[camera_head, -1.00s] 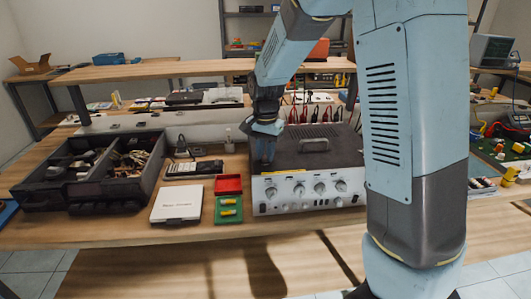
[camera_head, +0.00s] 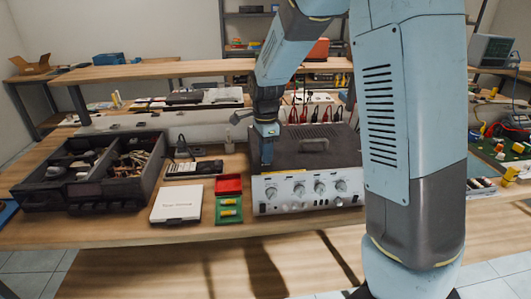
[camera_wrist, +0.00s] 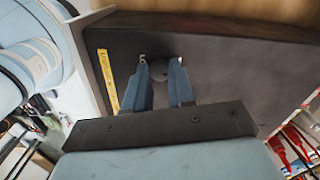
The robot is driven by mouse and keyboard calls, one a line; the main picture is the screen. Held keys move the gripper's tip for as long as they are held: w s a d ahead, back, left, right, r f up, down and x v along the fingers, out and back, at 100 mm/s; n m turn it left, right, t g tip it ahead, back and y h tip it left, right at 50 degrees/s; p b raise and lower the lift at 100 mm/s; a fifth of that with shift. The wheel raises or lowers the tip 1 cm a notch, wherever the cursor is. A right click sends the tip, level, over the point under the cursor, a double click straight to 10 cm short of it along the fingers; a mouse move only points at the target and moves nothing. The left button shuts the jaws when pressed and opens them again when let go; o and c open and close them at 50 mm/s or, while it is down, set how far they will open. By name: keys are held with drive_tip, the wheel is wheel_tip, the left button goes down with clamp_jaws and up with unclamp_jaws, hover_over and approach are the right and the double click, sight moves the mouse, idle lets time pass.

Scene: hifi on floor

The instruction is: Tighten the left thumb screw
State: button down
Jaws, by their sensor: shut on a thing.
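The left thumb screw (camera_wrist: 165,73) shows in the wrist view as a grey rounded head on the dark top of the instrument case, between my two blue fingertips. My gripper (camera_wrist: 163,80) is shut on it. In the head view my gripper (camera_head: 266,158) points down at the top front left corner of the instrument (camera_head: 318,148), and hides the screw there. A yellow label strip (camera_wrist: 107,80) lies beside the screw, near the case's front edge.
Several knobs line the instrument's pale front panel (camera_head: 308,191). Red and green trays (camera_head: 228,184), a white box (camera_head: 176,204), a meter (camera_head: 193,168) and a dark parts bin (camera_head: 90,172) stand to the left. Red and black leads (camera_head: 315,115) hang behind.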

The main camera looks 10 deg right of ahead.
drive_tip(key=shift+m, duration=0.3)
drive_tip(key=c, duration=0.9)
unclamp_jaws()
drive_tip(key=shift+c, duration=0.2)
wheel_tip(320, 180, up, 14)
drive_tip(key=shift+w+f, duration=0.15)
drive_tip(key=s+d+r+n+t+y, duration=0.1)
drive_tip(key=s+d+r+n, duration=0.25)
drive_tip(key=s+d, duration=0.2)
drive_tip(key=s+d+r+n+t, duration=0.2)
drive_tip(key=s+d+n, duration=0.2)
drive_tip(key=s, duration=0.3)
drive_tip(key=s+d+f+n+t+h, duration=0.1)
drive_tip(key=s+d+n, duration=0.4)
drive_tip(key=s, duration=0.8)
drive_tip(key=n+t, duration=0.1)
drive_tip(key=n, duration=0.2)
drive_tip(key=shift+s+f+t, duration=0.2)
drive_tip(key=shift+t, duration=0.2)
